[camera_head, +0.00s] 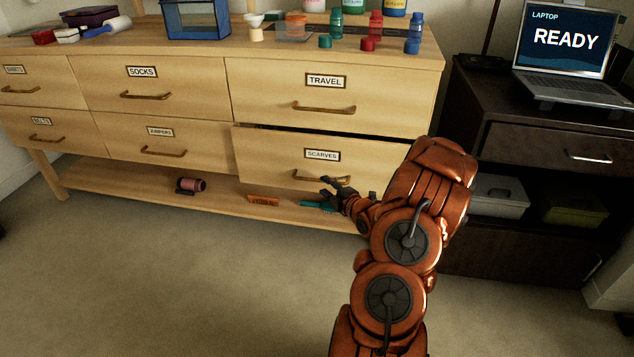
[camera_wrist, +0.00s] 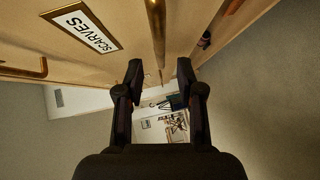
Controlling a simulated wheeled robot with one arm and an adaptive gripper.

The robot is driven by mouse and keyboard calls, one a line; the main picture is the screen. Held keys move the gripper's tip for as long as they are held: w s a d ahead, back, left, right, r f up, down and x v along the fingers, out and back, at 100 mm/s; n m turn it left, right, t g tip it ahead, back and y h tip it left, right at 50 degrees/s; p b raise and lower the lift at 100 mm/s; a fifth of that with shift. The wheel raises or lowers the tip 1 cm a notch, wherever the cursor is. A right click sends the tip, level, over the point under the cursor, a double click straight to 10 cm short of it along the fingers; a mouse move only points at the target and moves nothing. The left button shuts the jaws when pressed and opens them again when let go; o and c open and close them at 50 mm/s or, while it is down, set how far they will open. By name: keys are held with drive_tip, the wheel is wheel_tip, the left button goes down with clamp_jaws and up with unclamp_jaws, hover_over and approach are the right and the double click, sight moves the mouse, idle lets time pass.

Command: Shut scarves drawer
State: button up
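The scarves drawer (camera_head: 270,155) is at the lower right of the wooden dresser, with a label reading SCARVES. It stands a little way out, with a dark gap along its top edge. Its bar handle (camera_head: 310,178) is partly behind my gripper (camera_head: 335,190). In the wrist view the drawer's label (camera_wrist: 82,27) and brass handle (camera_wrist: 156,30) are close ahead. My gripper (camera_wrist: 158,75) has its two fingers apart, with the handle showing beyond and between them. I cannot tell whether a finger touches the handle or the drawer front.
The travel drawer (camera_head: 290,90) above and the socks drawer (camera_head: 150,90) look shut. A low shelf (camera_head: 120,188) below holds a pink cylinder (camera_head: 191,185), an orange comb-like item (camera_head: 263,200) and a teal item (camera_head: 315,205). A dark cabinet (camera_head: 510,150) stands at right. The floor is clear.

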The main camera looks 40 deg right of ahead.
sight(319, 181)
drive_tip(key=shift+b+x, duration=0.6)
drive_tip(key=shift+x, duration=2.2)
clamp_jaws()
